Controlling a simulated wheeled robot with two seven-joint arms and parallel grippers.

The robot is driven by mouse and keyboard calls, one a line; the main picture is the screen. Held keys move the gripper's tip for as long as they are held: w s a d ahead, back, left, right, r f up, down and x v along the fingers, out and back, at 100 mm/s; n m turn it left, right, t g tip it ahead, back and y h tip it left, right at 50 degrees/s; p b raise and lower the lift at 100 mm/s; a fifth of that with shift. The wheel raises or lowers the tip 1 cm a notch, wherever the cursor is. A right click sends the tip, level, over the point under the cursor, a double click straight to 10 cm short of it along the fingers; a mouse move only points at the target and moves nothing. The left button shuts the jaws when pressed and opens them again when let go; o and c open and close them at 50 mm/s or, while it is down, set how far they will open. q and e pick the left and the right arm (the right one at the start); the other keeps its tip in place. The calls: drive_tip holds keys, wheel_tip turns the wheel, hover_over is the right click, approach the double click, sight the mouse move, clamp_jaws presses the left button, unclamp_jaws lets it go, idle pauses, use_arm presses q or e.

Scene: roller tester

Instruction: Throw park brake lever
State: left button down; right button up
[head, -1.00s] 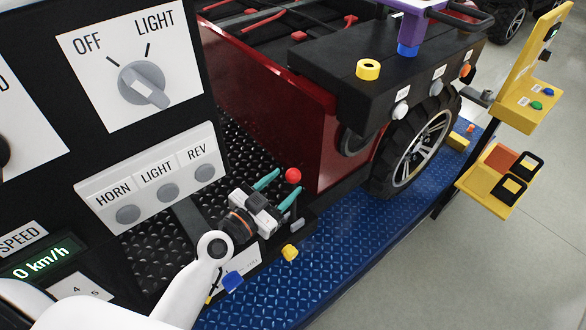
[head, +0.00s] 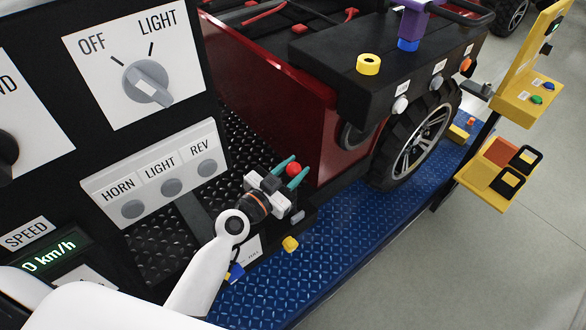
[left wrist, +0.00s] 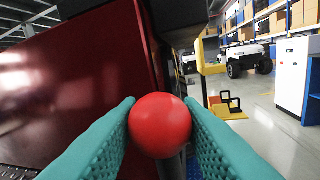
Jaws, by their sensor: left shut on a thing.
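The park brake lever shows as a red ball knob (head: 293,169) beside the dark red vehicle body; its shaft is mostly hidden. My left gripper (head: 291,174) has its teal fingers on either side of the knob. In the left wrist view the knob (left wrist: 160,125) fills the space between the two fingertips (left wrist: 160,130), and they touch it at both sides. The gripper is shut on the knob. My right gripper is not in view.
A black panel with a dial (head: 147,83) and a row of HORN, LIGHT and REV buttons (head: 160,185) stands close at the left. A yellow knob (head: 290,243) is below the gripper. A yellow stand (head: 497,170) is at the right.

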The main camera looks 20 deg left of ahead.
use_arm(q)
drive_tip(key=w+d+f+b, duration=0.1)
drive_tip(key=w+d, duration=0.3)
drive_tip(key=w, duration=0.1)
drive_tip(key=shift+w+b, duration=0.35)
drive_tip(key=shift+w, duration=0.05)
drive_tip(key=c, duration=1.1)
unclamp_jaws()
drive_tip(key=shift+s+a, duration=0.1)
drive_tip(key=shift+s+f, duration=0.1)
drive_tip(key=b+v, duration=0.2)
drive_tip(key=v, duration=0.9)
drive_tip(key=shift+s+a, duration=0.2)
drive_tip(key=shift+s, duration=0.15)
